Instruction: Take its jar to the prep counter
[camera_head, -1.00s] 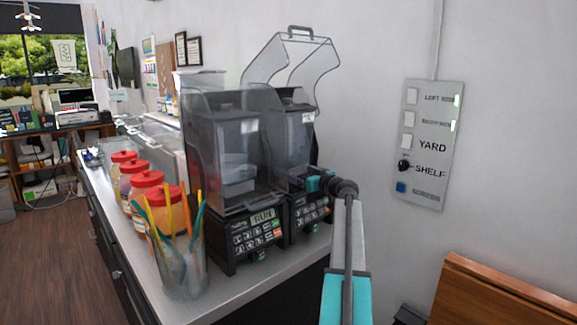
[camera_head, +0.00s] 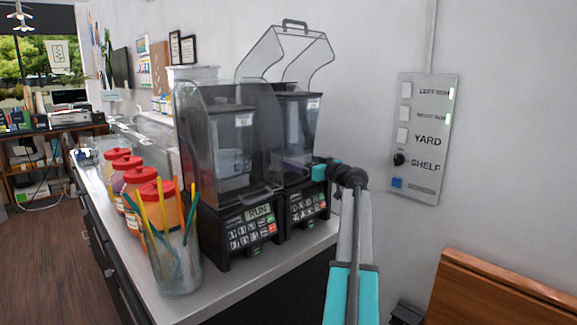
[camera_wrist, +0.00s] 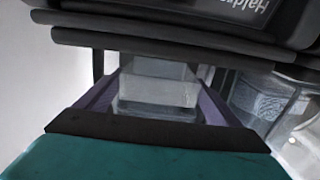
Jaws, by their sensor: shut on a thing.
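The clear jar with a dark tint (camera_head: 298,125) is in the rear right blender, whose hood (camera_head: 307,60) is swung up and open. My gripper (camera_head: 318,172) is in front of this blender, just above its keypad, and is shut on the jar. In the wrist view, my two purple-sided fingers (camera_wrist: 158,112) flank a pale translucent block (camera_wrist: 160,88), which looks like the jar's handle. The jar's far side and base are partly hidden behind the front blender's hood. Whether the jar is clear of its base cannot be told.
The front blender (camera_head: 235,150) has its hood down and reads RUN. A glass of colored sticks (camera_head: 175,255) and several red-lidded jars (camera_head: 152,205) stand on the counter (camera_head: 225,278) at left. A switch panel (camera_head: 420,138) is on the wall; a wooden board (camera_head: 500,290) is at lower right.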

